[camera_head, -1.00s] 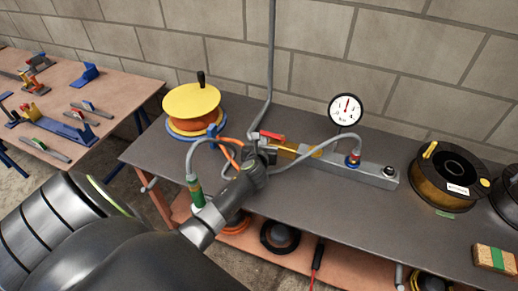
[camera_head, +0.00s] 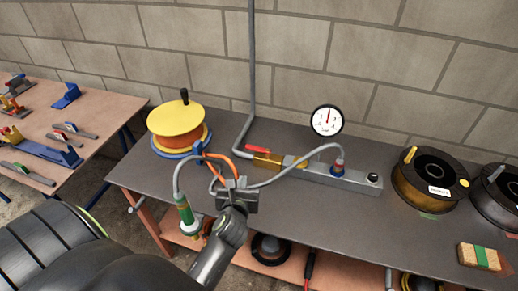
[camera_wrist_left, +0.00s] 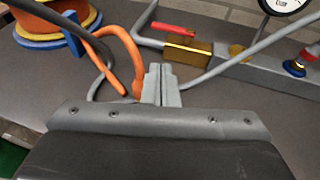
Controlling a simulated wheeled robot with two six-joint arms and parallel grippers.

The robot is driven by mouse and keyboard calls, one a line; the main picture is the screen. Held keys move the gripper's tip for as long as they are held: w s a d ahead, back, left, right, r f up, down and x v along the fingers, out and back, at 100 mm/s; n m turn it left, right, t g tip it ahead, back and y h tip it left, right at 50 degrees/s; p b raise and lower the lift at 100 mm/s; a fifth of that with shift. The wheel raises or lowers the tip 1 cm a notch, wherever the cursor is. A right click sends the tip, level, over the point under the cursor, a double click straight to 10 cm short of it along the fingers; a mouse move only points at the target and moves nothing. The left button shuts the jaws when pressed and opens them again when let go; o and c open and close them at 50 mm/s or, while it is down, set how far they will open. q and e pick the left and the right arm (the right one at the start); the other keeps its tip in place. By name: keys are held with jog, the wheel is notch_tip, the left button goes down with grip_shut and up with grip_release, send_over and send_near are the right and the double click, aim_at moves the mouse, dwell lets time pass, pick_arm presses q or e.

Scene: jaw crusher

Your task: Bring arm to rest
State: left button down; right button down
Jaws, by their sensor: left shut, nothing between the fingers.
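My left gripper (camera_head: 236,187) is over the front part of the grey workbench (camera_head: 330,210). Its two fingers are together, with nothing between them; they also show in the left wrist view (camera_wrist_left: 161,84). Beyond the fingertips, apart from them, is a brass valve (camera_head: 268,160) with a red lever (camera_head: 262,150). The lever lies roughly along the valve body; the valve also shows in the left wrist view (camera_wrist_left: 188,54). My right gripper is not in view.
A yellow-topped hose reel (camera_head: 176,118) stands left, with orange hose beside my gripper. A grey manifold (camera_head: 325,175) with a pressure gauge (camera_head: 327,120) and grey hose lies behind. Black-and-amber spools (camera_head: 430,180) and a sponge block (camera_head: 479,257) are right. The bench middle is clear.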

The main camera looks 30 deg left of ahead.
pick_arm(q)
jog(key=s+d+f+n+g+h, duration=0.2)
jog(key=s+n+g+h, duration=0.5)
jog(key=s+n, duration=2.05)
notch_tip(320, 180, down, 26)
jog(key=w+a+f+n+g+y, duration=0.1)
jog(key=w+a+n+g+y, duration=0.1)
jog(key=w+n+g, duration=0.15)
jog(key=s+d+f+g, duration=0.1)
jog(key=s+f, duration=1.2)
jog(key=s, duration=0.2)
jog(key=shift+d+f+h, duration=0.3)
jog(key=shift+f, duration=0.1)
jog(key=shift+s, duration=0.1)
